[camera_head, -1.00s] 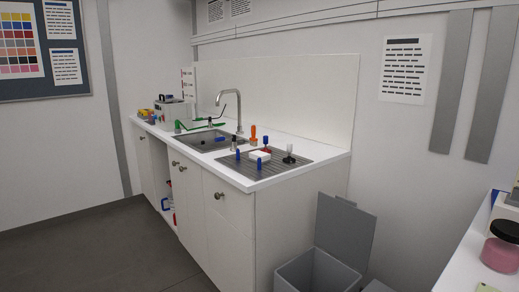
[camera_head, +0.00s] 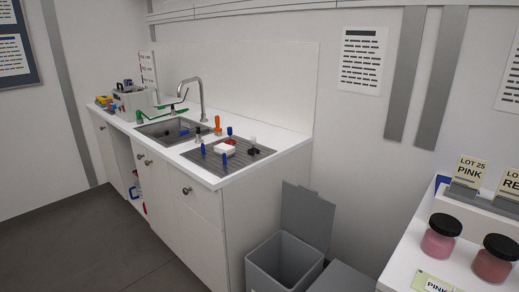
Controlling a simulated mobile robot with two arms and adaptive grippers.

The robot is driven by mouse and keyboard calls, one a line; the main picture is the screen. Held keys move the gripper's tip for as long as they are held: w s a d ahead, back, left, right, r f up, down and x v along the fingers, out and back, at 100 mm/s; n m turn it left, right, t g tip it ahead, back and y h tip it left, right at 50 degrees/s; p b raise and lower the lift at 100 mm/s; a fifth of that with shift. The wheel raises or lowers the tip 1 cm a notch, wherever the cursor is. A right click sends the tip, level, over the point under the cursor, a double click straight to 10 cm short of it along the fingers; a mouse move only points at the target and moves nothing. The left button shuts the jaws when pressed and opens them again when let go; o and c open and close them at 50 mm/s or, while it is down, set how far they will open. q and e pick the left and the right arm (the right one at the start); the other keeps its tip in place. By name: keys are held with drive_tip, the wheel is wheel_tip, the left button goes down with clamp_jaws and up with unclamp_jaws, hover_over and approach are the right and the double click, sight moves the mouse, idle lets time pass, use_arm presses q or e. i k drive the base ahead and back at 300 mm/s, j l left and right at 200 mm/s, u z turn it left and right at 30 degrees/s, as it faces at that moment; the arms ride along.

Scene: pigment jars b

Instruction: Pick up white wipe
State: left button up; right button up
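A small white block-like item (camera_head: 225,148), which may be the white wipe, lies on the grey ribbed drainboard (camera_head: 262,153) right of the sink. It is too small to tell for sure what it is. Blue upright pegs (camera_head: 203,149) and a red item (camera_head: 230,141) are close around it. Neither of my grippers shows in the head view.
The sink (camera_head: 160,131) with a tall tap (camera_head: 202,100) is left of the drainboard. A grey open-lidded bin (camera_head: 285,262) stands on the floor by the cabinet. At right, a white table (camera_head: 408,262) holds two pink-red jars (camera_head: 440,238) and label cards. Floor at left is clear.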

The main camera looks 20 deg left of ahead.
sight(222, 148)
drive_tip(key=i+j+z, duration=0.15)
drive_tip(key=j+z, duration=0.15)
drive_tip(key=j, duration=0.25)
drive_tip(key=i+j+z, duration=0.15)
drive_tip(key=j+z, duration=0.15)
drive_tip(key=j, duration=0.3)
drive_tip(key=j+z, duration=0.3)
drive_tip(key=j, duration=0.3)
